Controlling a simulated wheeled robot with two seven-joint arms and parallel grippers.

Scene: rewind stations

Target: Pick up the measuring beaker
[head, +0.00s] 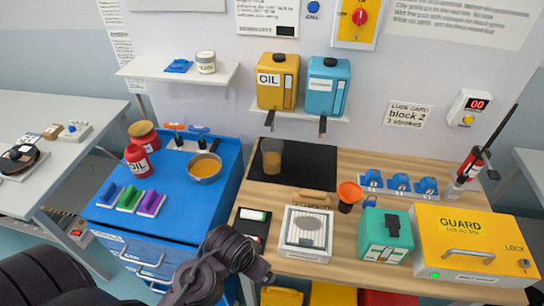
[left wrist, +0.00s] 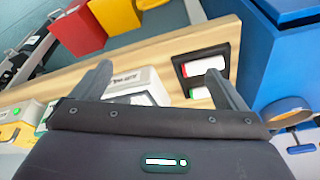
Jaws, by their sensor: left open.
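The measuring beaker (head: 272,156) looks like a see-through cup with brownish contents. It stands upright on a black mat (head: 310,165) at the back left of the wooden bench, in the head view. I cannot make it out in the left wrist view. My left gripper (head: 258,270) is at the front left edge of the bench, well in front of the beaker and apart from it. In the left wrist view its two fingers (left wrist: 160,78) are spread with nothing held between them. My right gripper is not in view.
A blue cabinet (head: 180,230) with a saucepan (head: 205,167) stands left of the bench. A black tray (head: 252,224) and a white box (head: 306,233) lie between my gripper and the mat. A shelf (head: 305,112) with oil cans hangs above the beaker.

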